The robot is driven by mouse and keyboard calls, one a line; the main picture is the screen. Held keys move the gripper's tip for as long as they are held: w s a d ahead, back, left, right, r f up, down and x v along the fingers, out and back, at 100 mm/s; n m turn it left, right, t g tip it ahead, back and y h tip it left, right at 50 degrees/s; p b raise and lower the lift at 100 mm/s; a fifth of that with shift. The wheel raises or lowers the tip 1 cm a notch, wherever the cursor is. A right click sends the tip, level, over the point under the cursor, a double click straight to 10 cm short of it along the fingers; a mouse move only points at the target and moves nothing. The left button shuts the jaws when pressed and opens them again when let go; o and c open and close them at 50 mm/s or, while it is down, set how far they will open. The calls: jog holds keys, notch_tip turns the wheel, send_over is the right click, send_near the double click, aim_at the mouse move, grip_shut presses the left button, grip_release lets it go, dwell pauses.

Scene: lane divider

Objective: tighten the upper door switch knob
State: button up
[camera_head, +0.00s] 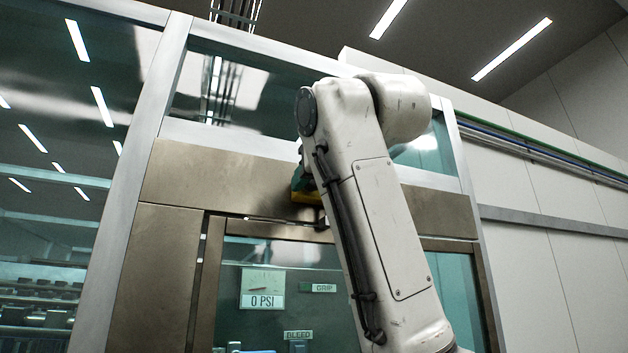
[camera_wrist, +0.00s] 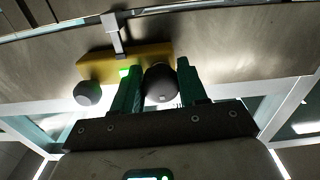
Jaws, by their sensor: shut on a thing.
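The yellow door switch (camera_wrist: 150,54) is fixed to the brown metal panel above the door. It has a small lit green patch (camera_wrist: 124,72) and two dark round knobs. One knob (camera_wrist: 160,84) sits between the green fingers of my gripper (camera_wrist: 159,66), which is shut on it. The other knob (camera_wrist: 88,93) stands free to the left in the wrist view. The frames do not make clear which one is called upper. In the head view a bit of the yellow switch (camera_head: 306,196) shows beside my arm, which hides most of the gripper.
Pale metal posts (camera_head: 150,140) frame the glass. A white wall (camera_head: 560,240) stands at right.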

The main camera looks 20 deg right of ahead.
jog(key=shift+c, duration=0.7)
jog(key=shift+m, duration=0.3)
jog(key=m, duration=0.2)
jog(key=shift+a+m, duration=0.15)
jog(key=shift+m, duration=0.25)
jog(key=m, duration=1)
jog(key=shift+r+m, duration=0.1)
jog(key=shift+m, duration=2.5)
jog(key=shift+c, duration=0.3)
